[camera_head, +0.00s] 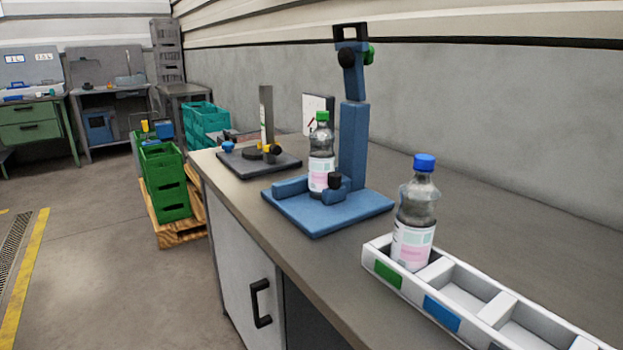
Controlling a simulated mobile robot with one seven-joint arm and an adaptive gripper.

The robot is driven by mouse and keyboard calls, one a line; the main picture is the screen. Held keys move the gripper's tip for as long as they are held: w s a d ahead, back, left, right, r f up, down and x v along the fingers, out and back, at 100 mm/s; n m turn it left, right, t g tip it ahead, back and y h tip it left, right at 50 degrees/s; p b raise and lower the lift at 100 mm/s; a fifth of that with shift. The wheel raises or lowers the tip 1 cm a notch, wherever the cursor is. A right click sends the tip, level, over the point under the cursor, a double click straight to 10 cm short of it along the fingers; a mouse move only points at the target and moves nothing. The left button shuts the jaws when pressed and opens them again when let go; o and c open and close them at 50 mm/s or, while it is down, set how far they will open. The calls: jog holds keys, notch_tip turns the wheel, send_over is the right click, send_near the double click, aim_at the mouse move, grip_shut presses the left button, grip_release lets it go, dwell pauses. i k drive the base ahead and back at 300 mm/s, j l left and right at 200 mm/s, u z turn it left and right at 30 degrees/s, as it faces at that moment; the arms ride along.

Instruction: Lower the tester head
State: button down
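The tester is a blue stand on the workbench, with a flat base (325,222) and an upright column (353,145). Its head (353,75) is up at the top of the column, leaning slightly, with a black handle frame (350,32) at its upper end. A black knob and a green knob sit at the sides of the head. A clear bottle with a green cap (321,155) stands upright on the base beside the column, with a black knob on a blue block (335,185) in front of it. My gripper is not in view.
A white divided tray (470,300) at the right front holds a blue-capped bottle (415,220) in its first compartment; the visible others look empty. A dark device with an upright plate (266,115) stands behind the tester. Green crates (163,180) stand on a pallet left of the bench.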

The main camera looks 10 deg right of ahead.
aim_at(349, 56)
jog(key=j+z, duration=0.9)
jog(key=i+l, duration=0.05)
jog(key=l, duration=0.05)
